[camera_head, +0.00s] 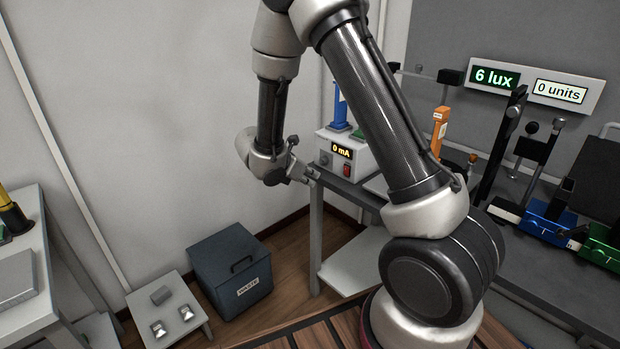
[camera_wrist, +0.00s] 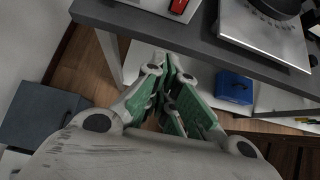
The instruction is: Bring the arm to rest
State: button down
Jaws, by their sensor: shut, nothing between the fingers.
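My arm fills the middle of the head view, bent so that its wrist hangs to the left of the bench. My gripper (camera_wrist: 172,78) shows in the wrist view with its green-padded fingers closed together and nothing between them. In the head view the gripper (camera_head: 308,174) is small and lies close to the left corner of the bench. I cannot tell from these frames whether it touches the bench edge.
The grey bench (camera_head: 352,192) carries a power supply (camera_head: 343,152) reading 0 mA and several optical mounts. A display panel (camera_head: 535,88) reads 6 lux and 0 units. A waste bin (camera_head: 230,270) and a low stand (camera_head: 170,312) are on the floor at left.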

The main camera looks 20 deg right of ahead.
dwell(0.3)
jog(key=s+d+r+m+g+y, duration=0.1)
jog(key=s+d+r+m+g, duration=0.15)
jog(key=s+m, duration=0.4)
jog(key=s+d+r+m+g+y, duration=0.1)
jog(key=s+d+r+m+g, duration=0.15)
jog(key=s+r+m, duration=0.35)
jog(key=s+a+r+m+t+y, duration=0.1)
jog(key=s+r+m+t+y, duration=0.5)
jog(key=s+r, duration=0.9)
jog(key=shift+s+a+m+y, duration=0.2)
jog(key=shift+s+m+y, duration=0.3)
jog(key=shift+s+m, duration=1)
jog(key=shift+w+r+m, duration=0.1)
jog(key=shift+w+m, duration=0.15)
